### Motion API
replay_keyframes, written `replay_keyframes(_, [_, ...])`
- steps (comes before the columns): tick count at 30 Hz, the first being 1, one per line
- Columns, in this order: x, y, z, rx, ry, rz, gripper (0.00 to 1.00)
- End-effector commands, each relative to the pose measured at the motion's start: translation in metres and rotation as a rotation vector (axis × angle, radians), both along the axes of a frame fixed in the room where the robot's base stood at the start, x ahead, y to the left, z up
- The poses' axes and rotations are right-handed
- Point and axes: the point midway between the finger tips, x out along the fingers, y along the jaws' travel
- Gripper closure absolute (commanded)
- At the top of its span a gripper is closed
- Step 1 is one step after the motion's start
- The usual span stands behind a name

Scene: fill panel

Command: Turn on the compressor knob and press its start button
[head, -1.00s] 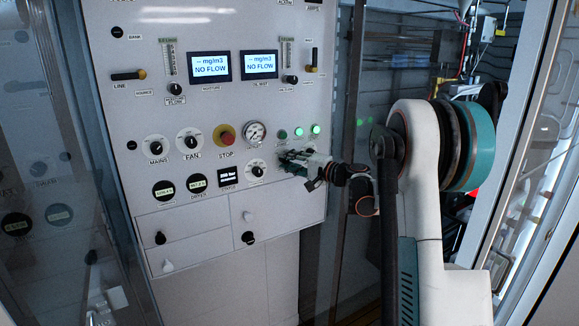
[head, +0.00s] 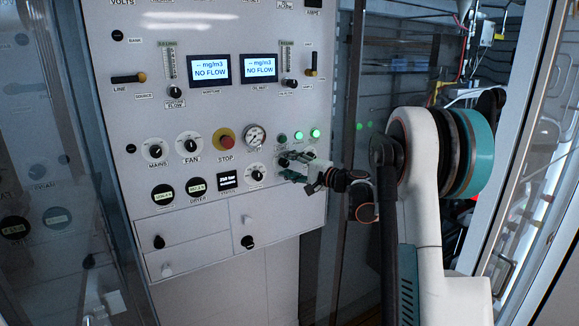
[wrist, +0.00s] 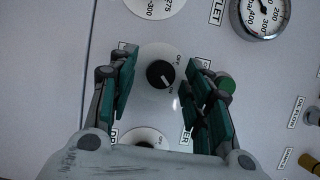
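The black compressor knob (wrist: 160,74) sits on a white round plate with small lettering around it. In the wrist view it lies between the fingers of my gripper (wrist: 158,88), which are spread apart with a gap on both sides. The knob's pointer mark faces the lower right of that view. A green button (wrist: 226,84) is just right of the right finger, partly covered by it. It seems to be the green button (head: 282,139) beside the gauge in the head view. My gripper (head: 284,174) shows there close to the panel's lower right.
Another knob (wrist: 143,138) lies close below in the wrist view. A glass door stands at left.

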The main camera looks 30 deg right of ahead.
Motion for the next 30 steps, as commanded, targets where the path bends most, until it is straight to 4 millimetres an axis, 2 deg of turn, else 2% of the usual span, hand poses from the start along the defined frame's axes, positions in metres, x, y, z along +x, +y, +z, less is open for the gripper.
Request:
replay_keyframes(6, [-0.001, -0.001, 0.000, 0.000, 0.000, 0.000, 0.55])
replay_keyframes(10, [-0.012, -0.006, 0.000, 0.000, 0.000, -0.002, 0.55])
replay_keyframes(21, [-0.077, -0.036, 0.000, 0.000, 0.000, -0.003, 0.55])
replay_keyframes(25, [-0.095, -0.044, -0.001, 0.000, 0.000, -0.002, 0.55])
replay_keyframes(30, [-0.107, -0.049, -0.001, 0.000, 0.000, 0.000, 0.55])
